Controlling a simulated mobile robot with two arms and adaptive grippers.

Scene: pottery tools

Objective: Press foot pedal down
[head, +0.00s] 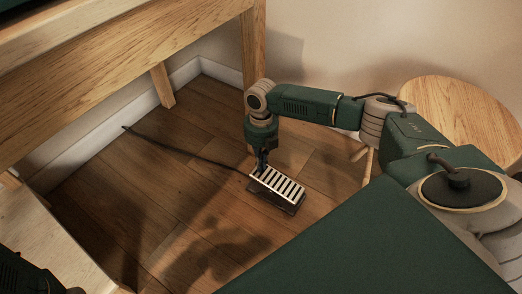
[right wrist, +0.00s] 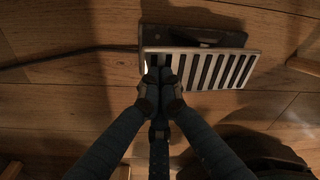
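The foot pedal (head: 282,188) lies on the wooden floor, with a black base and a light plate with dark stripes. In the right wrist view the pedal's striped plate (right wrist: 215,70) fills the upper middle, and the dark base shows behind it. My right gripper (head: 262,165) points down at the pedal's left end. In the right wrist view its fingertips (right wrist: 166,78) are together with nothing between them, over the plate's left end. I cannot tell whether they touch the plate. My left arm shows only as a dark piece in the lower left corner; its gripper is out of view.
A black cable (head: 185,150) runs left from the pedal along the floor (head: 190,195). A wooden table (head: 130,75) stands at the upper left, with a leg behind my right arm. A round wooden stool (head: 460,115) stands at the right.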

